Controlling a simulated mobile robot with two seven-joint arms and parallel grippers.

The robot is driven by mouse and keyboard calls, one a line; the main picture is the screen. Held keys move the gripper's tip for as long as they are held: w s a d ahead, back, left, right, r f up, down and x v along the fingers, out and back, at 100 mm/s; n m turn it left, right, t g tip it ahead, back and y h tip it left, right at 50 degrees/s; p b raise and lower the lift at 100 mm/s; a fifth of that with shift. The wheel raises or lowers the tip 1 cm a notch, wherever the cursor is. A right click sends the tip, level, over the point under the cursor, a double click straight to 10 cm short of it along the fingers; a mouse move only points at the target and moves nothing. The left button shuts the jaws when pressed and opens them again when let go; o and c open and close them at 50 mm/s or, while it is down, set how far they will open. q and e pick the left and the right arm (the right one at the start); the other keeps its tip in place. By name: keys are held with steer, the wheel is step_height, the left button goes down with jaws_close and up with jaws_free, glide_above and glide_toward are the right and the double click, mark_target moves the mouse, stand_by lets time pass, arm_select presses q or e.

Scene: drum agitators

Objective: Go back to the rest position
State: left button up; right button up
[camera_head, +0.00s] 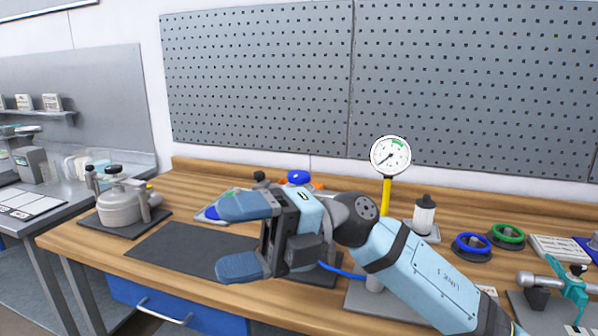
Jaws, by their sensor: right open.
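My right gripper (246,236) is in the middle of the head view, with its arm reaching in from the lower right. Its two blue fingers point left and stand wide apart, with nothing between them. It is over the wooden bench (130,257), in front of a dark mat (178,250). The gripper and arm hide part of the bench behind them, including most of a blue and grey item (208,212). My left gripper does not show.
A grey drum-like vessel (120,206) stands on a dark pad at the left. A pressure gauge (390,156) on a yellow stem rises behind my arm. A white bottle (424,216), blue ring (471,246), green ring (507,236) and teal clamp (574,290) are at the right.

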steer(key=w+d+f+m+t+b, duration=0.2)
steer(key=d+f+m+t, duration=0.65)
steer(key=m+t, duration=0.65)
steer(key=w+d+f+m+t+b, duration=0.2)
steer(key=d+f+m+t, duration=0.3)
steer(key=f+m+t, duration=0.9)
steer(key=s+d+f+m+g+h+b, duration=0.1)
steer(key=s+d+f+m+g+h, duration=0.25)
steer(key=s+f+m+h, duration=0.45)
steer(key=s+d+f+m+g+h+b, duration=0.1)
steer(key=s+d+f+m+g+h, duration=0.3)
steer(key=f, duration=0.8)
arm_select(q)
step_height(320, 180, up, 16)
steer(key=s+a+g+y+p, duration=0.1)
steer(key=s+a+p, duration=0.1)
steer(key=p, duration=3)
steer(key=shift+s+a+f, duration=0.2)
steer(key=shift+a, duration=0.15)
arm_select(e)
steer(key=s+d+r, duration=0.1)
steer(key=d+r, duration=0.1)
steer(key=r, duration=0.4)
steer(key=s+d+r+g+h, duration=0.1)
steer(key=s+d+r, duration=0.1)
steer(key=r, duration=0.5)
steer(key=shift+d+r+n+h, duration=0.15)
steer(key=shift+d+n+h, duration=0.15)
steer(key=shift+d, duration=0.5)
